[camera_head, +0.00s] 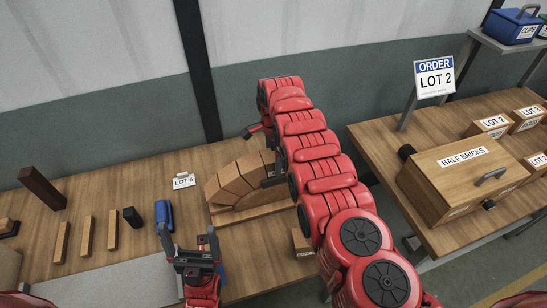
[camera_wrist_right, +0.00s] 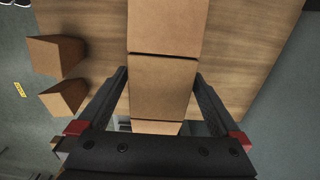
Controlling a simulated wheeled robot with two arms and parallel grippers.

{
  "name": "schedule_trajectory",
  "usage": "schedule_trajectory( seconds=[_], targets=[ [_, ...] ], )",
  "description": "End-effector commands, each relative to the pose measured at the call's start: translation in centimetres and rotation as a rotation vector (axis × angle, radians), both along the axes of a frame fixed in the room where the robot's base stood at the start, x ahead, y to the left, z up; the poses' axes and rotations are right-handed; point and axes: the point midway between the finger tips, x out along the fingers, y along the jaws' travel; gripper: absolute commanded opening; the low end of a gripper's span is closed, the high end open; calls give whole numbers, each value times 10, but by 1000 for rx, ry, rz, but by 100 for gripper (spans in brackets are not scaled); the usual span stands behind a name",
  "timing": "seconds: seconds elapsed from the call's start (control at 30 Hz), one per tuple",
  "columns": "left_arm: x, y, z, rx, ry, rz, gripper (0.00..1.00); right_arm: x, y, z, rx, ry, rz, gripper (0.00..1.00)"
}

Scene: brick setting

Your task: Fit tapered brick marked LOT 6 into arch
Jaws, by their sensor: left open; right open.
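The arch (camera_head: 232,185) of tan tapered bricks stands on a wooden form on the bench, partly hidden behind my right arm. A small card reading LOT 6 (camera_head: 184,181) stands left of it. A loose brick (camera_head: 302,243) with a label too small to read is near the bench's front, partly hidden by my arm. In the right wrist view, my right gripper (camera_wrist_right: 160,76) is open, its fingers either side of a tan brick (camera_wrist_right: 162,88) in a row; contact is unclear. My left gripper (camera_head: 193,243) is open and empty before the arch. I cannot identify the LOT 6 brick.
A blue object (camera_head: 163,214), a black block (camera_head: 132,217) and wooden strips (camera_head: 87,236) lie left. The right table holds a HALF BRICKS box (camera_head: 462,172), LOT 2 boxes and an ORDER LOT 2 sign (camera_head: 435,78). Two bricks (camera_wrist_right: 55,57) show left in the wrist view.

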Motion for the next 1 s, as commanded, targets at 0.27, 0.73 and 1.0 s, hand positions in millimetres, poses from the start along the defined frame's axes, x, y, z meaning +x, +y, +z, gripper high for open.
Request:
schedule_trajectory(
  seconds=[0.27,0.73,1.0],
  targets=[
    [0,0,-1,0,0,0,97,0,0,19,0,0,-1,100],
    [0,0,-37,0,0,0,97,2,-1,91,-1,-3,-1,100],
    [0,0,-18,0,0,0,97,0,-1,124,-2,0,1,100]
  ],
)
